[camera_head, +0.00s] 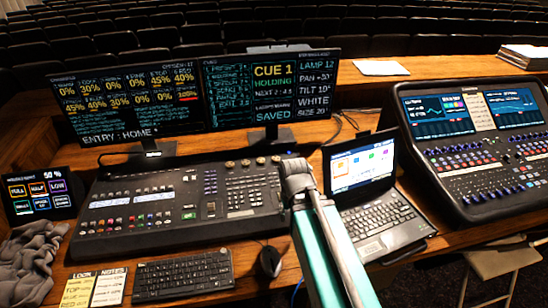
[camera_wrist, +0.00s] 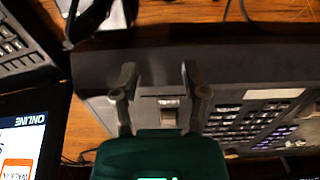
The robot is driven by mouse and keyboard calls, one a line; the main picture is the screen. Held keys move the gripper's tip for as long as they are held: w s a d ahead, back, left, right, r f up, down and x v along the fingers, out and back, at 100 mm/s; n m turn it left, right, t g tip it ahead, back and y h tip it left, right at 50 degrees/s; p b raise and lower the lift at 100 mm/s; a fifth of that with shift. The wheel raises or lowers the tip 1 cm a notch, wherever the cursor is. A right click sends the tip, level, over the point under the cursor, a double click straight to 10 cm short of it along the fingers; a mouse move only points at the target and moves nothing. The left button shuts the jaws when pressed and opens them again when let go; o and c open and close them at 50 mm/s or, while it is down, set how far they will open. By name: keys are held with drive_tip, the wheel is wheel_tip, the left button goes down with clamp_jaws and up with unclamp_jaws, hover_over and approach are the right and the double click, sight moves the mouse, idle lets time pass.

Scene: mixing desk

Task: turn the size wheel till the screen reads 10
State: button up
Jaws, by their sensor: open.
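The right monitor (camera_head: 270,88) shows a column of values, and its bottom line reads SIZE 20. The lighting console (camera_head: 185,200) has a row of small round knobs or wheels (camera_head: 245,162) along its back edge. My gripper (camera_head: 295,172) is over the console's right end, and its fingers are hard to make out there. In the wrist view my gripper (camera_wrist: 160,84) is open, with one finger on each side of a small ridged wheel (camera_wrist: 168,116). I see no clear contact with it. No label shows that this is the size wheel.
A laptop (camera_head: 362,165) stands close to the right of my gripper. A keyboard (camera_head: 183,275) and a mouse (camera_head: 270,261) lie in front of the console. A second mixing desk (camera_head: 478,140) is at the right. The left monitor (camera_head: 127,100) stands behind the console.

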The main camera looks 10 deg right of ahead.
drive_tip(key=shift+o, duration=0.4)
drive_tip(key=shift+n, duration=0.5)
drive_tip(key=w+r+p, duration=0.2)
drive_tip(key=w, duration=0.2)
drive_tip(key=w+d+r+p, duration=0.1)
drive_tip(key=w+r+p, duration=0.1)
drive_tip(key=w, duration=0.3)
drive_tip(key=w+r+p, duration=0.2)
drive_tip(key=w, duration=0.2)
drive_tip(key=shift+w+d+r, duration=0.25)
wheel_tip(320, 180, up, 7)
drive_tip(key=n+p, duration=0.1)
drive_tip(key=p, duration=0.6)
hover_over(276, 158)
drive_tip(key=shift+f, duration=0.2)
drive_tip(key=shift+f, duration=0.2)
wheel_tip(276, 158, down, 14)
drive_tip(key=b, duration=1.3)
drive_tip(key=shift+r+b, duration=0.25)
drive_tip(key=shift+b, duration=0.1)
